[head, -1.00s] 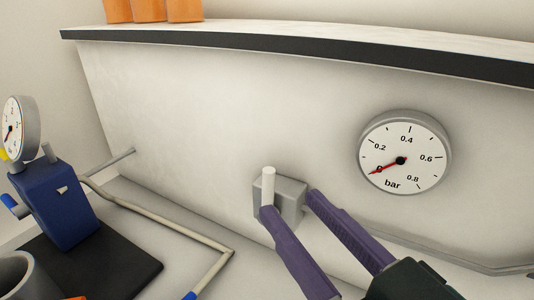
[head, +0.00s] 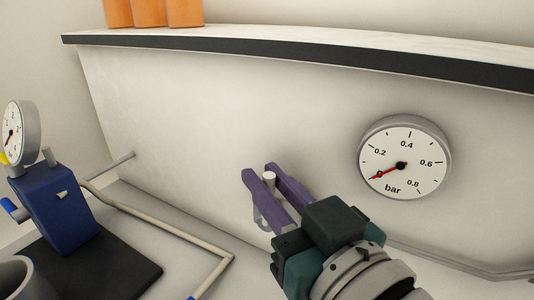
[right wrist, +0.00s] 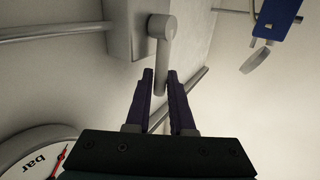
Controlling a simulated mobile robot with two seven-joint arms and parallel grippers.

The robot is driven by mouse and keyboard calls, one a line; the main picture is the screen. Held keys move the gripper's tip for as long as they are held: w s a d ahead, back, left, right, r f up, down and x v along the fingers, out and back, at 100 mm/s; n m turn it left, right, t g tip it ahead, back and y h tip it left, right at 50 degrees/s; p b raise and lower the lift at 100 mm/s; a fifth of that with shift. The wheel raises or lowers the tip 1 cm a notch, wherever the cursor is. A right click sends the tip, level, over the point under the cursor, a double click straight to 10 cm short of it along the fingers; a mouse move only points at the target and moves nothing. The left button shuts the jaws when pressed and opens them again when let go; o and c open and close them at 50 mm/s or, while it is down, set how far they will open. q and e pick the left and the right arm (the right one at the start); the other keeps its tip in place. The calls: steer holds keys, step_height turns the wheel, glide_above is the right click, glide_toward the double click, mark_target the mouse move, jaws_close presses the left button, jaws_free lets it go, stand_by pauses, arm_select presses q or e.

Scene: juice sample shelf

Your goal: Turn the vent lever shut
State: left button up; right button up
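The vent lever (head: 269,178) is a pale grey rod, mostly hidden by my gripper in the head view. In the right wrist view the vent lever (right wrist: 161,55) hangs from a pivot on a grey block (right wrist: 122,30). A small part of that block (head: 261,218) shows below the fingers in the head view. My right gripper (head: 258,169) has its purple fingers drawn close together, one on each side of the lever. My left gripper is not in view.
A round pressure gauge (head: 404,157) is on the wall panel right of my gripper, its needle near 0. A blue device (head: 55,207) with a dial stands on a black mat (head: 118,262) at left. A pipe (head: 160,225) runs between. Orange containers (head: 150,12) sit on the shelf (head: 300,45) above.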

jaws_close()
stand_by(1.0)
